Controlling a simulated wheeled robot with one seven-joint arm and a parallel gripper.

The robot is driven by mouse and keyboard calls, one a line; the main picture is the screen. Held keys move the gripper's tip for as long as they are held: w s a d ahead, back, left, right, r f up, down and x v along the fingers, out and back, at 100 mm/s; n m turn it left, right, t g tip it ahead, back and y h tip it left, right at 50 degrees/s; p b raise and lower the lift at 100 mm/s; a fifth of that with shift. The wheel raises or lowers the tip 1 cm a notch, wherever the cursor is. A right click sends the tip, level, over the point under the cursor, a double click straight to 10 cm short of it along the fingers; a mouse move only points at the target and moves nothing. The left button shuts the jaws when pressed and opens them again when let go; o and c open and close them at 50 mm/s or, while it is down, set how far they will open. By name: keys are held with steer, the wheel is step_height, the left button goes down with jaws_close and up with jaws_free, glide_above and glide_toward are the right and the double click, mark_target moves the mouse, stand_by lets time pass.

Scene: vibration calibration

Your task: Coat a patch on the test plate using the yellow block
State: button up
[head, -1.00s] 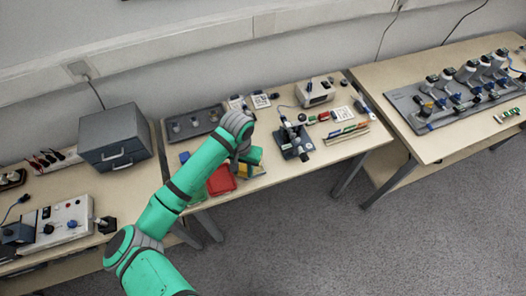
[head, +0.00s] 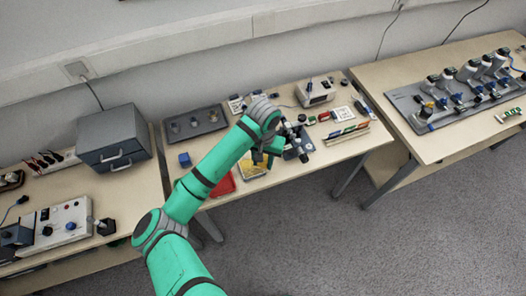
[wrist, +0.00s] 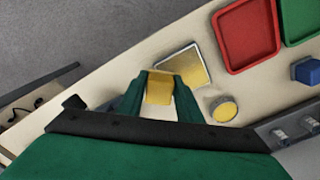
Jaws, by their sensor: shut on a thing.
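My gripper (wrist: 160,92) is shut on the yellow block (wrist: 159,88), held between its two green fingers. In the head view my gripper (head: 262,158) is over the middle table, and my wrist hides most of it. A flat silver-rimmed plate (wrist: 190,66) with a yellowish surface, probably the test plate, lies just beyond the fingers in the wrist view. The right finger covers part of its near edge. In the head view the plate (head: 252,170) shows partly beneath my gripper. I cannot tell whether the block touches the plate or the table.
A round dish with yellow contents (wrist: 224,109) lies right of the fingers. A red tray (wrist: 247,38), a green tray (wrist: 301,18) and a blue block (wrist: 307,71) are farther right. A microscope-like device (head: 298,140) stands close right of my gripper in the head view.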

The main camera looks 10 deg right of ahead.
steer(key=shift+s+r, duration=0.15)
steer(key=shift+r, duration=2.8)
steer(key=shift+a, duration=0.1)
